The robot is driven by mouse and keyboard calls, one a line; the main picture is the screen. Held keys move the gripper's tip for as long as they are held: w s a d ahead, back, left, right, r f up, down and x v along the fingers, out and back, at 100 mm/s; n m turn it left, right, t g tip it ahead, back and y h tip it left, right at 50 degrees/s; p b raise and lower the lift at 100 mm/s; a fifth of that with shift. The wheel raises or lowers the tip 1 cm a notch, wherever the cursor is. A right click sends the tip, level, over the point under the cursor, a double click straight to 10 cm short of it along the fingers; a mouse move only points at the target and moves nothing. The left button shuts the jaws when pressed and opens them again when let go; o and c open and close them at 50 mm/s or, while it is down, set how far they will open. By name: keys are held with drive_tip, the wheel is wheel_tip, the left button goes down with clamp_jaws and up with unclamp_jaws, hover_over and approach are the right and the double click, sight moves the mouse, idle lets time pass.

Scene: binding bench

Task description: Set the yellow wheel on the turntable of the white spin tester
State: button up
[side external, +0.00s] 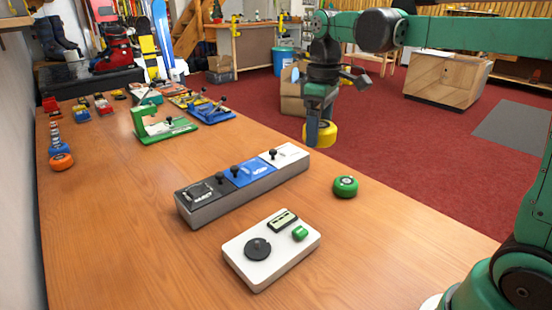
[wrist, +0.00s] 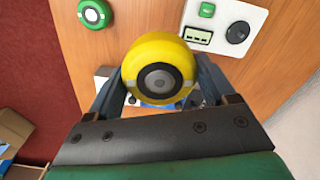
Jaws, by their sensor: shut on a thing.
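The yellow wheel (side external: 324,133) is held in my gripper (side external: 312,136), up in the air at the bench's right edge in the side view. In the wrist view the yellow wheel (wrist: 158,70) sits between the two fingers of my gripper (wrist: 157,85), its dark hub facing the camera. The white spin tester (side external: 272,250) lies at the near end of the bench. Its dark round turntable (side external: 257,249) is bare, with a green knob (side external: 300,233) and a small display beside it. The tester (wrist: 222,12) and turntable (wrist: 238,32) also show at the top of the wrist view.
A green wheel (side external: 345,187) lies on the bench (side external: 130,230) near its right edge, behind the tester. A long block with black, blue and white sections (side external: 243,184) stands mid-bench. An orange wheel (side external: 61,162) and a green stand (side external: 163,127) are farther off. Bare wood surrounds the tester.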

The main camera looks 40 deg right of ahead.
drive_tip(key=a+f+n, duration=0.2)
drive_tip(key=a+f, duration=0.1)
drive_tip(key=a, duration=0.4)
drive_tip(key=n, duration=0.2)
approach(257, 242)
drive_tip(key=shift+a+f, duration=0.1)
drive_tip(key=shift+f, duration=3)
drive_tip(key=shift+f, duration=1.05)
drive_tip(key=o, duration=1.2)
drive_tip(key=shift+o, duration=0.2)
drive_tip(key=shift+r, duration=0.15)
